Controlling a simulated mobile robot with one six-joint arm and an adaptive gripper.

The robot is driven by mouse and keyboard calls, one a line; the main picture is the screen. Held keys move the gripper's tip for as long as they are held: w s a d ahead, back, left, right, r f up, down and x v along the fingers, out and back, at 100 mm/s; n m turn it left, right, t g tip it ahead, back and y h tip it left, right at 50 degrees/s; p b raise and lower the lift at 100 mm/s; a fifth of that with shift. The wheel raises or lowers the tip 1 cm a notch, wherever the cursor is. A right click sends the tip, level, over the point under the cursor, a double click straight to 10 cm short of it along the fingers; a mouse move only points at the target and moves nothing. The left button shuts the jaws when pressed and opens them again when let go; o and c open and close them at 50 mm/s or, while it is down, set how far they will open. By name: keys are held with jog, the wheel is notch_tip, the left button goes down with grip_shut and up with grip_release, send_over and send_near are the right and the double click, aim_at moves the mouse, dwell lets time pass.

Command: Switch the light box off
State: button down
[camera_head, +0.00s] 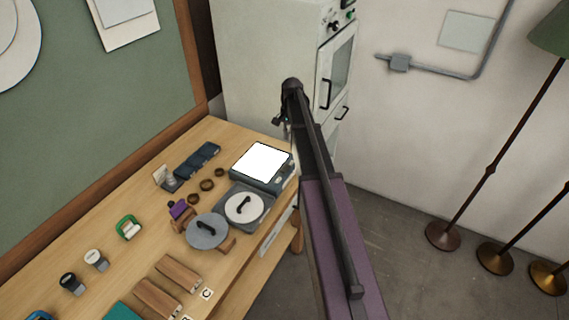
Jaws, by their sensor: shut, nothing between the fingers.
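The light box (262,162) sits at the far right end of the wooden table. It is a dark grey box with a square top panel that glows bright white. My arm reaches in from the lower right past the table's right edge. My gripper (280,121) shows small and dark near the arm's far end, shut and empty. In the picture it lies above and slightly right of the light box, apart from its panel. The arm hides part of the space at the box's right side, and the switch cannot be made out clearly.
Next to the light box stands a grey device with a round white lid (245,207), beside a grey disc (206,231). Dark rings, blue blocks and wooden pieces lie on the table (225,133). A white cabinet (262,60) stands behind. Floor lamps (446,235) stand at right.

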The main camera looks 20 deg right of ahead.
aim_at(284, 169)
jog(key=shift+f, duration=0.2)
jog(key=f+b, duration=0.4)
jog(key=s+a+f+b, duration=0.1)
jog(key=f+b, duration=0.4)
jog(key=a+f+b, duration=0.1)
jog(key=f+b, duration=0.3)
jog(key=shift+s+f+b, duration=0.15)
jog(key=shift+s+b, duration=0.05)
jog(key=shift+b, duration=0.15)
dwell(0.5)
jog(key=shift+s+f, duration=0.1)
jog(key=shift+f, duration=0.05)
dwell(0.3)
